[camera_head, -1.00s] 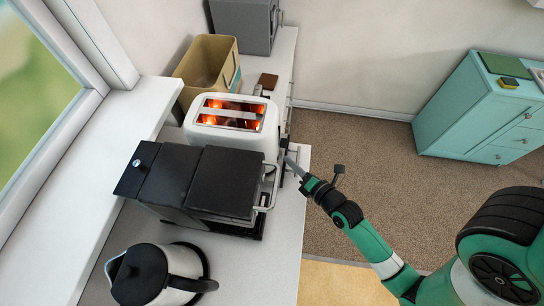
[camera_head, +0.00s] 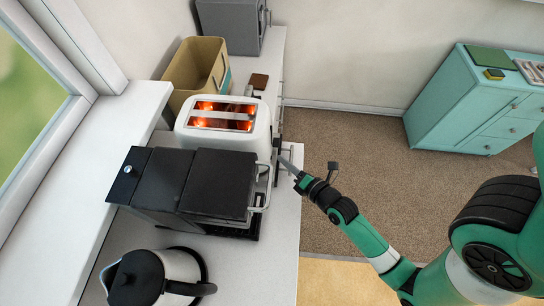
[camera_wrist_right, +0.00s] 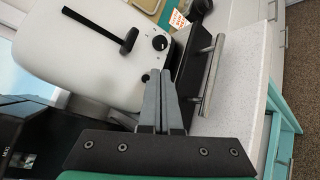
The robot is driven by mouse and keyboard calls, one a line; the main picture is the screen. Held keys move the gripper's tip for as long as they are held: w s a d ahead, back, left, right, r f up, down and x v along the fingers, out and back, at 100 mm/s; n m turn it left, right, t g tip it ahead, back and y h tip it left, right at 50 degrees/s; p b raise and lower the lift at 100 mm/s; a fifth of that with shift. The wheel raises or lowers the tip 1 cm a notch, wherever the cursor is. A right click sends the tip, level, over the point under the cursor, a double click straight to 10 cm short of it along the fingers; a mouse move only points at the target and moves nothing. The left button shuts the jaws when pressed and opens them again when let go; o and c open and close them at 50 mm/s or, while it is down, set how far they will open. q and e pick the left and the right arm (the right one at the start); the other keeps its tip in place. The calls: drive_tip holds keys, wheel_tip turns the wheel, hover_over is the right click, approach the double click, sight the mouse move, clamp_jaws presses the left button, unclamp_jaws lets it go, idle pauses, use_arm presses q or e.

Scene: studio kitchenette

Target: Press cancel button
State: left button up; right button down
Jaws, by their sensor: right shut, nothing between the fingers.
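The white toaster (camera_head: 183,125) stands on the counter, with its two top slots glowing orange. In the right wrist view the toaster (camera_wrist_right: 85,45) shows its end face with a black lever (camera_wrist_right: 127,40) and a round black knob (camera_wrist_right: 160,42). I cannot make out a cancel button clearly; the fingers may hide it. My right gripper (camera_head: 282,156) is at the toaster's right end, at the counter edge. In the right wrist view its fingers (camera_wrist_right: 158,76) are shut together, empty, with tips just below the knob. I cannot tell whether they touch the toaster. My left gripper is not in view.
A black appliance (camera_head: 215,180) with a metal handle stands just in front of the toaster. A kettle (camera_head: 140,278) is nearer, a tan bin (camera_head: 190,75) behind. A teal cabinet (camera_head: 450,100) stands far right. The floor right of the counter is open.

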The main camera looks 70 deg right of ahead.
idle(0.8)
drive_tip(key=shift+w+r+p, duration=0.15)
drive_tip(key=shift+w+p, duration=0.15)
drive_tip(key=shift+p, duration=0.35)
drive_tip(key=shift+w+a, duration=0.15)
drive_tip(key=shift+w+p, duration=0.3)
drive_tip(key=shift+p, duration=0.05)
drive_tip(key=shift+f, duration=0.2)
idle(0.3)
drive_tip(key=shift+s+f+b, duration=0.15)
drive_tip(key=shift+s+b, duration=0.15)
drive_tip(key=shift+b, duration=0.35)
drive_tip(key=shift+s+b, duration=0.3)
drive_tip(key=shift+b, duration=0.2)
drive_tip(key=shift+s, duration=0.15)
